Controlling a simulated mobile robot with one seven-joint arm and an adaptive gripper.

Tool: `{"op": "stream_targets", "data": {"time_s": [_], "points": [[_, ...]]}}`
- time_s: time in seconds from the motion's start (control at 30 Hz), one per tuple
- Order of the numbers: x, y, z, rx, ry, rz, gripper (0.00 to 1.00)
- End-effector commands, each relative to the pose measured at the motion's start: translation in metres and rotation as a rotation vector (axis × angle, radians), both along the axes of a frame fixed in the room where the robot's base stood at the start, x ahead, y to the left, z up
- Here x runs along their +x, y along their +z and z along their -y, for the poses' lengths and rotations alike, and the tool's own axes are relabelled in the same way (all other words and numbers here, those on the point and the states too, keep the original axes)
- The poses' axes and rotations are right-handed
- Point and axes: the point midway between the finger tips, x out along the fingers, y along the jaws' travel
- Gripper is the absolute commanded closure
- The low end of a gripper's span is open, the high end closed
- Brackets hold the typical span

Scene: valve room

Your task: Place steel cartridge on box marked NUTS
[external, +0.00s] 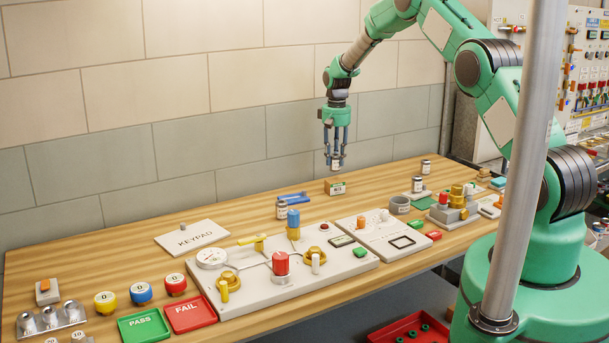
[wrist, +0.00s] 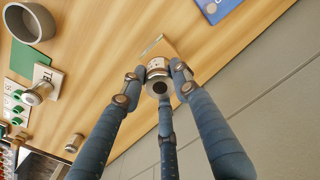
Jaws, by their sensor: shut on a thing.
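My gripper (external: 336,160) points down over the back of the wooden bench, its fingers shut on a small steel cartridge (external: 335,166). In the wrist view my gripper (wrist: 157,82) has its three blue fingers around the cartridge (wrist: 158,67), whose end faces the camera. The small brown box (external: 335,186) with a green and white label stands just below the cartridge; the lettering is too small to read surely. In the wrist view the box (wrist: 161,48) shows partly behind the cartridge. The cartridge looks slightly above the box, but contact cannot be ruled out.
Similar cartridges stand on the bench at left (external: 282,209) and right (external: 426,167), and one on a card (external: 417,185). A grey ring (external: 399,205) and valve panel (external: 285,262) stand nearer the front. The wall is behind.

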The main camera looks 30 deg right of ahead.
Motion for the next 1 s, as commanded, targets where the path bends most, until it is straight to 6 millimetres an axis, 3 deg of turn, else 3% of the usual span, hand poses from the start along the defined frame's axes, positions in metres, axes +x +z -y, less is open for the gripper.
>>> {"op": "stream_targets", "data": {"time_s": [0.23, 0.53, 1.0], "points": [[0.0, -0.004, 0.0, 0.0, 0.0, 0.0, 1.0], [0.0, -0.032, 0.0, 0.0, 0.0, 0.0, 1.0], [0.0, -0.037, 0.0, 0.0, 0.0, 0.001, 1.0]]}}
